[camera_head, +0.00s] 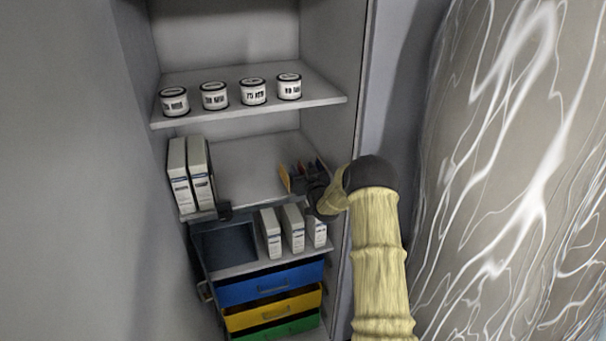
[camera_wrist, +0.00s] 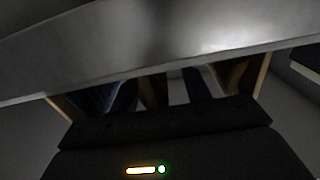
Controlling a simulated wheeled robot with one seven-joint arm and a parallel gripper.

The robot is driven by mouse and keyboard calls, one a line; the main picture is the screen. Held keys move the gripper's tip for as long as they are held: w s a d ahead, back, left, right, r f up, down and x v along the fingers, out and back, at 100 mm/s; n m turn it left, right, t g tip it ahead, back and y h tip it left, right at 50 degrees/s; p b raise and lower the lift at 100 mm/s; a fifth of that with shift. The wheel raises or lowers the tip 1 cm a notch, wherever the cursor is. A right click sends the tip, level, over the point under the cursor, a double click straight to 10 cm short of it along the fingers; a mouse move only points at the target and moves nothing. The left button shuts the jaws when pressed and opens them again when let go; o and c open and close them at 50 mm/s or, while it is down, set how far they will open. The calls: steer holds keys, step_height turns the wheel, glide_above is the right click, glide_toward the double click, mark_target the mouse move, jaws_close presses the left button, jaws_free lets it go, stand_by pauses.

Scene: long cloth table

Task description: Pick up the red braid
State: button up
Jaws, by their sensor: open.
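I cannot make out a red braid clearly in either view. A small wooden-sided box (camera_head: 285,179) with dark and coloured contents stands at the right end of the middle shelf in the head view. My gripper (camera_head: 313,186) is at the right front of this box, partly hidden by my own wrist. In the wrist view, my dark gripper body fills the bottom, and wooden panels (camera_wrist: 62,106) with dark shapes between them show behind it. My gripper is open, and I see nothing held in it.
A pale shelf edge (camera_wrist: 150,68) crosses the wrist view close above. Two white binders (camera_head: 190,172) stand left on the middle shelf, with bare shelf (camera_head: 245,170) between. Several labelled cans (camera_head: 253,92) stand above; white boxes (camera_head: 293,228) and coloured drawers (camera_head: 268,286) are below. The cabinet's right wall is close.

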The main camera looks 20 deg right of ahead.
mark_target(304, 165)
jaws_close()
step_height(304, 165, up, 10)
steer(key=b, duration=0.3)
stand_by(0.4)
stand_by(0.4)
